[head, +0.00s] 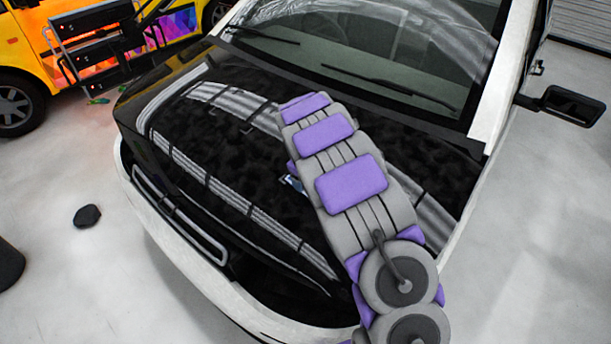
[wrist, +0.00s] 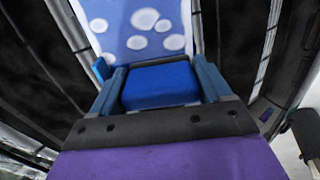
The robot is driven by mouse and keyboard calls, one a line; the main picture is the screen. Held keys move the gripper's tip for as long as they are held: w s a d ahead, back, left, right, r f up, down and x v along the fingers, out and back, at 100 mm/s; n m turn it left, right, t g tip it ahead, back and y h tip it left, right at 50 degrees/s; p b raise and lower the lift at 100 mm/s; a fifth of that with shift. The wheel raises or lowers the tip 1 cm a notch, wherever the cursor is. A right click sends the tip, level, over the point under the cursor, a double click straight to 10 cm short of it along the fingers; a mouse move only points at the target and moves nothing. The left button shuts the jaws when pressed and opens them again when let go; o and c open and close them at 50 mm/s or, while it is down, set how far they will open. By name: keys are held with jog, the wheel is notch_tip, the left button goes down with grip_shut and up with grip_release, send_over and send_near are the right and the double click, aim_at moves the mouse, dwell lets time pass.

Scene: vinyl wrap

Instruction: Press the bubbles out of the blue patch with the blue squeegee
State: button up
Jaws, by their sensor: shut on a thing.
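The blue squeegee (wrist: 160,88) is a plain blue block in the wrist view. My gripper (wrist: 153,70) is shut on it, with one blue-grey finger on each side. Just beyond the squeegee lies the light blue patch (wrist: 112,38) on the black hood. Several white, roundish bubbles (wrist: 145,18) show on the patch. I cannot tell whether the squeegee touches the patch. In the head view my arm covers the gripper and the squeegee; only a small bluish bit of what may be the patch (head: 295,184) shows at the arm's left side.
The glossy black hood (head: 225,170) belongs to a white vehicle. Its windshield (head: 370,50) and wipers rise behind, and a side mirror (head: 573,105) juts out at right. A cart (head: 90,50) and a yellow vehicle (head: 25,50) stand at back left. A dark object (head: 87,215) lies on the floor.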

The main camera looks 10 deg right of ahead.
jog(key=shift+s, duration=0.1)
jog(key=shift+s+d+f, duration=0.15)
jog(key=shift+s+d, duration=0.4)
jog(key=shift+s, duration=0.3)
jog(key=shift+s+d+p, duration=0.4)
jog(key=shift+s+d, duration=0.2)
jog(key=shift+s, duration=0.3)
jog(key=shift+s+d, duration=0.1)
jog(key=shift+s+d+f, duration=0.15)
jog(key=shift+s+d, duration=0.35)
jog(key=shift+s, duration=0.3)
jog(key=shift+s+d+f, duration=0.1)
jog(key=shift+s+d, duration=0.5)
jog(key=shift+s, duration=0.35)
jog(key=shift+p, duration=0.3)
